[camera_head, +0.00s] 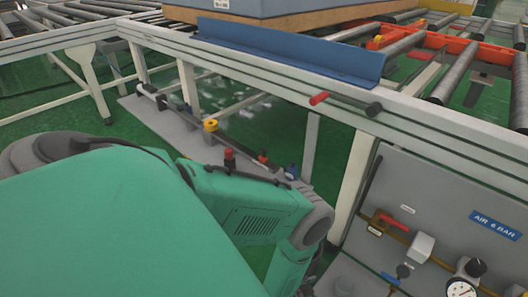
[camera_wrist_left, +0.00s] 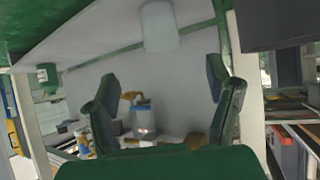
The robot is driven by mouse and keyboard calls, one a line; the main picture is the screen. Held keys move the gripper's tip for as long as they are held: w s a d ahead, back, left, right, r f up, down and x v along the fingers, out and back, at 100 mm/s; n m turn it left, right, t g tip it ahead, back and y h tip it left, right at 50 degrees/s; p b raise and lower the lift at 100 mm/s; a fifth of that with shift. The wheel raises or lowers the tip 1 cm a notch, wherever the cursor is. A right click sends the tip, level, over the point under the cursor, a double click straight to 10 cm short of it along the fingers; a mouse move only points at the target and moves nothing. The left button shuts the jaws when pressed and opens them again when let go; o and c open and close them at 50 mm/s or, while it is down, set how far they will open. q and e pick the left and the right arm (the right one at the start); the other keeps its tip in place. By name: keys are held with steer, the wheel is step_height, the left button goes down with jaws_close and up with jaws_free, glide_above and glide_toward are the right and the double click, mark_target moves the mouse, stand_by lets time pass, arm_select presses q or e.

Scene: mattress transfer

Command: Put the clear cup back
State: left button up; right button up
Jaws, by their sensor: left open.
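In the left wrist view, a pale, translucent-looking cylinder (camera_wrist_left: 159,26) shows at the top centre against a light grey panel (camera_wrist_left: 190,65). It may be the clear cup, but I cannot tell for certain. My left gripper (camera_wrist_left: 165,88) has its two dark green fingers spread wide, with nothing held between them. The cylinder lies beyond the fingertips, apart from them. In the head view my green arm fills the lower left and hides what is behind it; neither gripper shows there. My right gripper is in no view.
At right in the head view, a grey panel (camera_head: 440,200) carries fittings, a white block (camera_head: 420,247), a gauge (camera_head: 461,289) and an "AIR 6 BAR" label (camera_head: 495,224). A conveyor frame (camera_head: 265,80) runs above. Blurred blue and orange items (camera_wrist_left: 138,104) show between the fingers.

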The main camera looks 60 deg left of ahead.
arm_select(q)
steer(key=s+a+r+g+y, duration=0.1)
steer(key=s+r+g, duration=0.4)
steer(key=s+r, duration=0.5)
steer(key=s+a+r+n+g, duration=0.1)
steer(key=s+a+r+g, duration=0.2)
steer(key=s+r, duration=0.7)
step_height(320, 180, up, 2)
steer(key=shift+s+r+g+y, duration=0.1)
steer(key=shift+s+g+y, duration=0.3)
steer(key=shift+g, duration=0.8)
step_height(320, 180, up, 16)
steer(key=p, duration=1.6)
steer(key=shift+w, duration=0.15)
